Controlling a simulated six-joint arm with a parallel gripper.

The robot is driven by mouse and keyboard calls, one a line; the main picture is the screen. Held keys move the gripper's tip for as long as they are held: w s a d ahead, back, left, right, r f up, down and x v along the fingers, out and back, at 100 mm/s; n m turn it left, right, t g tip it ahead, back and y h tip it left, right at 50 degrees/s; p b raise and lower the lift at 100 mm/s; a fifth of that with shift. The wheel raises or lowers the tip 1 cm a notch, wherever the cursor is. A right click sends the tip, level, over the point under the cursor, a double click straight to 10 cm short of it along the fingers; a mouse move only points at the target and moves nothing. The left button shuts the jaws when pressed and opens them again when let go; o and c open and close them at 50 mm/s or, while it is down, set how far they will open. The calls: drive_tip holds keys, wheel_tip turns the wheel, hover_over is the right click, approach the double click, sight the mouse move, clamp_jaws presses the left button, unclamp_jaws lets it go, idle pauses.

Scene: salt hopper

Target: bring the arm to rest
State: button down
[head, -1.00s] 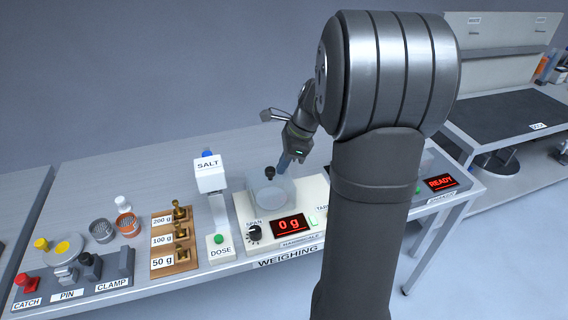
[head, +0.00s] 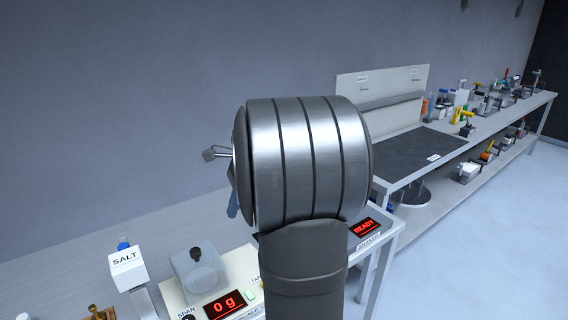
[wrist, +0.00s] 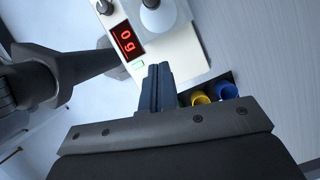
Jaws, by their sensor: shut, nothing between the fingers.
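My gripper (wrist: 157,82) shows in the wrist view with its two dark blue fingers together and nothing between them. It is in the air above the bench, apart from the scale (wrist: 172,52). In the head view my large grey arm joint hides most of the gripper; only a bluish finger (head: 232,206) shows at its left edge. The scale display (head: 224,304) reads 0 g. A clear cover with a black knob (head: 197,255) stands on the scale.
The white salt hopper (head: 126,268) stands left of the scale. A red READY display (head: 367,228) is to the right. In the wrist view a yellow cup (wrist: 200,97) and a blue cup (wrist: 227,90) sit by the fingers. A second bench (head: 415,165) runs along the right.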

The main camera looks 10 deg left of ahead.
hover_over(203, 259)
drive_tip(key=w+d, duration=0.2)
drive_tip(key=d, duration=0.1)
drive_tip(key=f, duration=0.9)
drive_tip(key=shift+s+a+f, duration=0.1)
drive_tip(key=shift+a+f, duration=0.05)
drive_tip(key=shift+a, duration=0.05)
drive_tip(key=shift+s+a, duration=0.35)
drive_tip(key=shift+a, duration=0.15)
drive_tip(key=w+d+r, duration=0.3)
drive_tip(key=d+r, duration=0.2)
drive_tip(key=r, duration=0.2)
drive_tip(key=shift+w+d, duration=0.35)
